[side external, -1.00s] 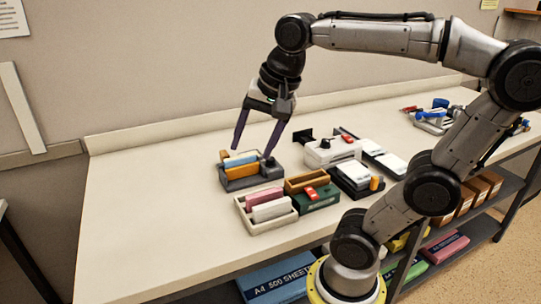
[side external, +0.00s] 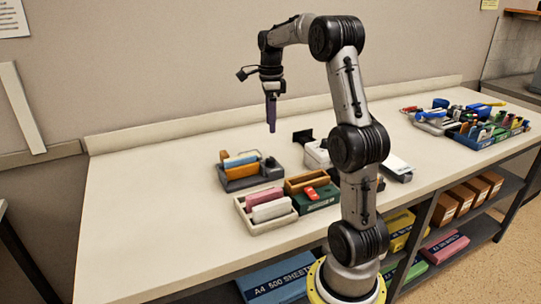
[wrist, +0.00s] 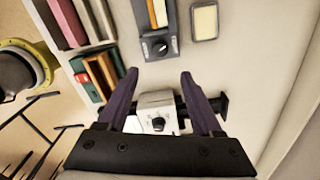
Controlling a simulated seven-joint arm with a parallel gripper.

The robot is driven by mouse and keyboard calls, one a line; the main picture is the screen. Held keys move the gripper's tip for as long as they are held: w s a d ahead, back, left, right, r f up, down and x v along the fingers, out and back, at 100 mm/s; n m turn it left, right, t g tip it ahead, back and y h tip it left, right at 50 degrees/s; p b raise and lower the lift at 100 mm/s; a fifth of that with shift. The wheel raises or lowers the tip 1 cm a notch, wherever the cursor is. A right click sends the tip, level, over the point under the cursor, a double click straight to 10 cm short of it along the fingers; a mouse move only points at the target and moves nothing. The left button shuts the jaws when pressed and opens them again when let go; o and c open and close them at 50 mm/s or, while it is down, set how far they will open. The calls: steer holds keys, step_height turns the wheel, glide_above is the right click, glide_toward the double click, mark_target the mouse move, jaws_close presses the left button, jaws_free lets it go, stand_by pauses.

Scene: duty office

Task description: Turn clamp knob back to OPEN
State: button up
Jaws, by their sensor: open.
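A grey holder (side external: 243,179) with blue and orange blocks has a dark round knob (side external: 270,162) at its right end. In the wrist view this knob (wrist: 160,47) has a pale pointer mark. A white device (side external: 314,155) stands to its right, partly hidden by my arm. In the wrist view it (wrist: 150,102) carries another black knob (wrist: 157,124). I cannot tell which is the clamp knob or read any OPEN mark. My gripper (side external: 271,131) is raised above the table, fingers down. In the wrist view my gripper (wrist: 158,77) is open and empty, with the white device between the fingers in the picture.
A pale tray (side external: 266,222) with pink and white blocks stands in front, beside a green box (side external: 318,197) with a red item. Crowded bins (side external: 480,133) stand at the far right. The table's left part is clear.

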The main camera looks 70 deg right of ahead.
mark_target(271, 159)
step_height(271, 159, down, 12)
steer(key=shift+f, duration=0.1)
stand_by(0.5)
jaws_close()
